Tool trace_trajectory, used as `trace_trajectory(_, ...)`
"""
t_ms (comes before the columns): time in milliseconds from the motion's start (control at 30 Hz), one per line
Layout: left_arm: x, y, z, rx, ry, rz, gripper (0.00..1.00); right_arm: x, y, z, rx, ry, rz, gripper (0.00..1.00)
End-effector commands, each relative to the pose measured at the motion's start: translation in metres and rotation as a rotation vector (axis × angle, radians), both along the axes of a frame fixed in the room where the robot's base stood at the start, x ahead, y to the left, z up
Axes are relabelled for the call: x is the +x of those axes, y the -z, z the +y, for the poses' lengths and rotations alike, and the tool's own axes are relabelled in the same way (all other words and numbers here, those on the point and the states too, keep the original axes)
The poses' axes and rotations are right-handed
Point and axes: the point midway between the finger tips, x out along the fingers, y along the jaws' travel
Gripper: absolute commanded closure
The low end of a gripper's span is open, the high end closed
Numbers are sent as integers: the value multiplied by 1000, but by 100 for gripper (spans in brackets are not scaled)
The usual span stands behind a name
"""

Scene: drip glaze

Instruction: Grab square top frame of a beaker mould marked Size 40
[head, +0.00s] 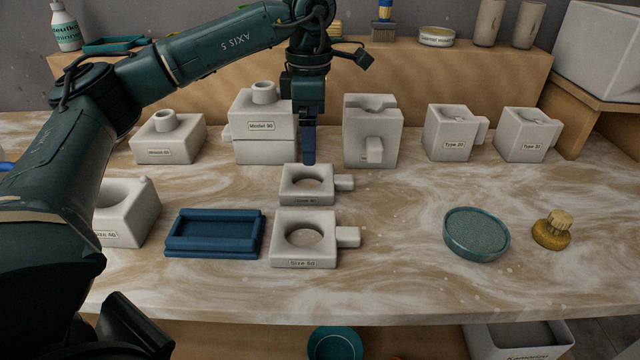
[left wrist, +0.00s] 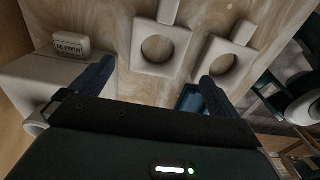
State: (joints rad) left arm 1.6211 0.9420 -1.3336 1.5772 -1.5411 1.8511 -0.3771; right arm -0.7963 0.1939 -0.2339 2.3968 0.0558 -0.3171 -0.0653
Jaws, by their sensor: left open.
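A small square pale frame (head: 289,190) with a round hole and a side tab lies flat at mid-table; its front label looks like Size 40 but is blurred. It also shows in the left wrist view (left wrist: 142,37). A larger similar frame (head: 281,250), labelled Size 50 or similar, lies just in front of it, also in the left wrist view (left wrist: 211,58). My right gripper is out of view.
A pale Size-marked mould (head: 140,207) and a blue tray (head: 178,250) lie left. Mid-right table is clear.

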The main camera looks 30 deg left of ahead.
Motion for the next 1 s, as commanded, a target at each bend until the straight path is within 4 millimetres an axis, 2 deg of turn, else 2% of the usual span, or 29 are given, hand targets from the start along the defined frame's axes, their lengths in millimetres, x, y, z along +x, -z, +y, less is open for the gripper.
trace_trajectory(33, 0, 13, 0, 0, -1, 4, 0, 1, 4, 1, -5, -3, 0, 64)
trace_trajectory(133, 0, 31, 0, -1, 1, 3, 0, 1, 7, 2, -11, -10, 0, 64)
trace_trajectory(433, 1, 56, -1, -2, 1, 1, 0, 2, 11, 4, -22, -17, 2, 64)
trace_trajectory(700, 5, 93, -3, -3, 1, 2, 0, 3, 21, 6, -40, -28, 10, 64)
trace_trajectory(1000, 5, 99, -3, -4, 1, 0, 0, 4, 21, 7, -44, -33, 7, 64)
